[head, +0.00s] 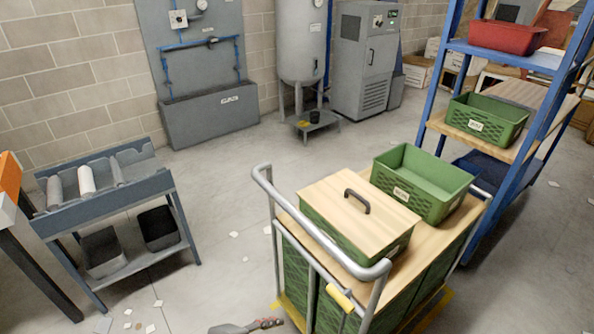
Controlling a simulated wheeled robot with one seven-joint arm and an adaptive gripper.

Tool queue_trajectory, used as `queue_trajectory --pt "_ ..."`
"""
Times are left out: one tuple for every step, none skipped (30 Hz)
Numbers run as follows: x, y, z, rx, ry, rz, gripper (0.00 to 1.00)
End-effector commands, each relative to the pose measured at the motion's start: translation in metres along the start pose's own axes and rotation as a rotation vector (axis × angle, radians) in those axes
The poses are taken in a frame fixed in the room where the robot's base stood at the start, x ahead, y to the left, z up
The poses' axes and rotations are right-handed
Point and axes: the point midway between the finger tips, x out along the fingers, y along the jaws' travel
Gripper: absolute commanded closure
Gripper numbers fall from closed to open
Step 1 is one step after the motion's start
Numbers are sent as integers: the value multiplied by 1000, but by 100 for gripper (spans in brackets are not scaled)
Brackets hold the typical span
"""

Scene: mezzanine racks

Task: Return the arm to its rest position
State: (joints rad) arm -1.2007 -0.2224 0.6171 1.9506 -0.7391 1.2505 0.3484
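The end of my arm, with my gripper (266,324), shows only as a small piece at the bottom edge of the head view. A grey rounded link runs into a darker end with a reddish patch. It lies just left of the cart (372,284) in the picture, and no held thing shows. The fingers are too small and cut off to tell open from shut. The rest of my arm is out of view.
The cart carries a lidded green crate (338,240) and an open green crate (407,199); its grey handle (318,236) stands near my gripper. A grey roller stand (105,190) is left, a blue rack (437,90) right. Scraps dot the open floor between.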

Motion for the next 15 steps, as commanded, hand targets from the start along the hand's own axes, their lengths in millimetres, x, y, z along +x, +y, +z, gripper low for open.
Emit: queue_trajectory --pt "2 1 11 23 4 -60 61" --pt "3 0 17 35 9 -97 61" --pt "4 -1 24 54 16 -147 61" --pt "5 -2 30 72 23 -184 61" --pt "5 -2 36 92 30 -221 61" --pt "5 -1 44 124 43 -270 61" --pt "5 0 50 152 54 -307 61" --pt "5 1 56 182 67 -343 61" --pt "4 3 64 227 85 -389 61" --pt "3 5 70 264 100 -421 61" --pt "2 8 76 300 115 -451 61" --pt "1 11 84 354 135 -486 61" --pt "0 15 89 394 150 -510 61" --pt "-1 18 94 435 165 -531 61" --pt "-3 23 102 490 184 -555 61"
